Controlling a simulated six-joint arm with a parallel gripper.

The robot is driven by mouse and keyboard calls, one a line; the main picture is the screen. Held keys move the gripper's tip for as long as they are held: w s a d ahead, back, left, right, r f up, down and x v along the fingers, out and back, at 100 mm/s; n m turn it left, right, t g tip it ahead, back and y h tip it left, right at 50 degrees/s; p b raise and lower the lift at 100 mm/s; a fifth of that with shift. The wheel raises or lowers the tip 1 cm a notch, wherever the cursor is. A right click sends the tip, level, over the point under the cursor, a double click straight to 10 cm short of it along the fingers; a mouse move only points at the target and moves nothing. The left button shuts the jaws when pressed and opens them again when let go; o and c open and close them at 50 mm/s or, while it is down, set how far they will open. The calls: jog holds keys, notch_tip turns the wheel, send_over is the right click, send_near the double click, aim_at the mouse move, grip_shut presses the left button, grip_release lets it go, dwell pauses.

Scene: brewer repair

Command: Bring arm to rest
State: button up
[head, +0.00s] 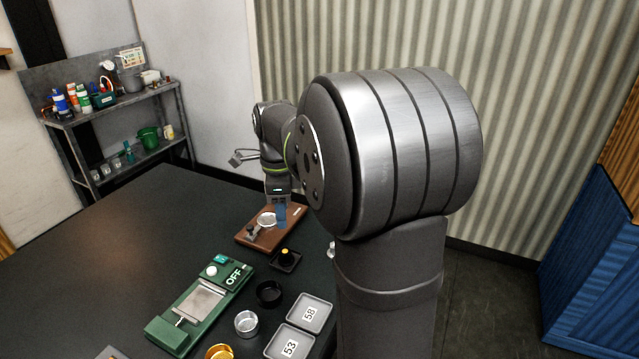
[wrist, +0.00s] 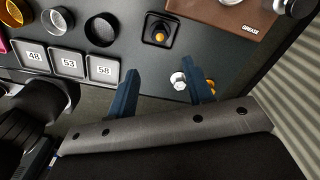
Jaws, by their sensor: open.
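My gripper (head: 281,214) is at the far end of my arm in the head view, low over or near the brown board (head: 246,239); its exact height is hard to tell. Its two blue fingers show in the wrist view (wrist: 161,76), spread wide apart with nothing held between them. A silver hex-headed part (wrist: 178,81) appears in the gap, beyond the fingers, and seems to lie below them. My arm's large grey joint fills the middle right of the head view and hides part of the table.
A green device marked OFF (head: 192,304) stands on the dark table. Beside it are a black ring (head: 268,301), a silver ring (head: 246,330), a gold ring, numbered trays (head: 322,323) and a yellow-knobbed black block (head: 286,261). The table's left side is clear. A shelf (head: 120,103) stands behind.

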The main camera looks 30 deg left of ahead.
aim_at(285, 252)
notch_tip(285, 252, down, 12)
jog(key=shift+r, duration=0.1)
notch_tip(285, 252, up, 2)
jog(key=shift+r, duration=0.85)
